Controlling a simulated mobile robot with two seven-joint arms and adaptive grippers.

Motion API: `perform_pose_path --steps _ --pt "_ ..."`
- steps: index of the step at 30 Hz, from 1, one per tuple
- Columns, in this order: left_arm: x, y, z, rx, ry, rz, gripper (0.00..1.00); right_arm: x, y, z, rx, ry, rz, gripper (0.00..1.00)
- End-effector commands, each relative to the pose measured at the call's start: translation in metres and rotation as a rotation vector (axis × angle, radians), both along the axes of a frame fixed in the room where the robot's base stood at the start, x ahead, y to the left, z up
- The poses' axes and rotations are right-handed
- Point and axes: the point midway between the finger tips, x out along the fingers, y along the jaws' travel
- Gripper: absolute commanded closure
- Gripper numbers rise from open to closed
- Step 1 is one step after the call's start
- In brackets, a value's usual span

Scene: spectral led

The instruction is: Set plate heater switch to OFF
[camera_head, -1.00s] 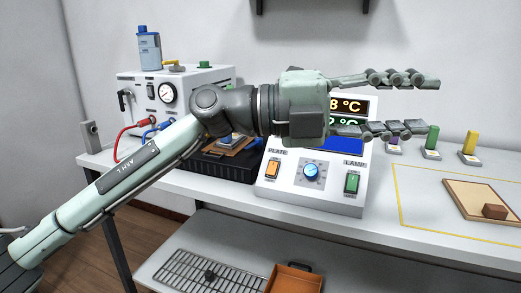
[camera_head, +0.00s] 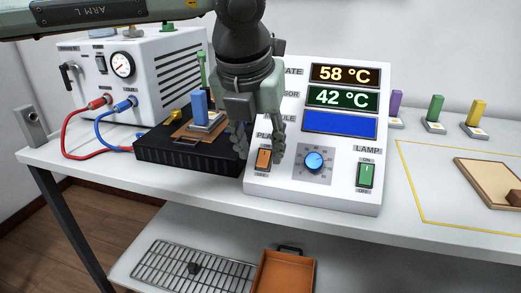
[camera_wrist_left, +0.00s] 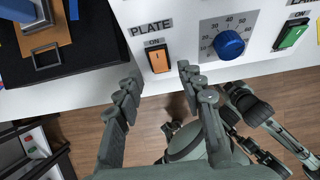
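The plate heater switch (camera_head: 263,158) is an orange rocker under the word PLATE at the lower left of the white control panel (camera_head: 310,199). OFF is printed below it in the head view. In the wrist view the switch (camera_wrist_left: 158,59) shows with ON printed above it; I cannot tell which way it is tipped. My left gripper (camera_head: 258,153) points down in front of the panel at the switch. In the wrist view the left gripper (camera_wrist_left: 160,76) has its fingers apart, with the switch seen between the tips and nothing held. My right gripper cannot be clearly made out.
The blue dial (camera_head: 314,160) and the green LAMP switch (camera_head: 366,175) sit right of the plate switch. The displays above read 58 °C and 42 °C. A black plate unit (camera_head: 190,160) stands close on the left. Colored blocks stand behind the yellow-outlined area at right.

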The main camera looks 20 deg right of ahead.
Motion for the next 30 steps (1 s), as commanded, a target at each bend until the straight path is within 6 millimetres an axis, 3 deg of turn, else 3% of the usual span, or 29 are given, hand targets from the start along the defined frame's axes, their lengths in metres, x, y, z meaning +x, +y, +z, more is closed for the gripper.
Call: perform_pose_path --steps 6,14,24,30 --pt "0.005 -0.004 -0.017 0.000 0.001 -0.001 0.61 0.002 0.000 -0.006 0.002 0.000 0.001 0.60" --pt "0.006 -0.005 -0.019 -0.001 0.001 -0.002 0.61 0.005 0.000 -0.006 0.002 -0.005 0.001 0.60" --pt "0.006 -0.005 -0.019 -0.001 0.001 -0.002 1.00 0.006 0.001 -0.004 0.005 -0.007 0.000 0.60" --pt "0.006 -0.005 -0.020 -0.002 -0.001 -0.002 1.00 0.006 0.002 -0.006 0.006 -0.009 0.000 0.60"
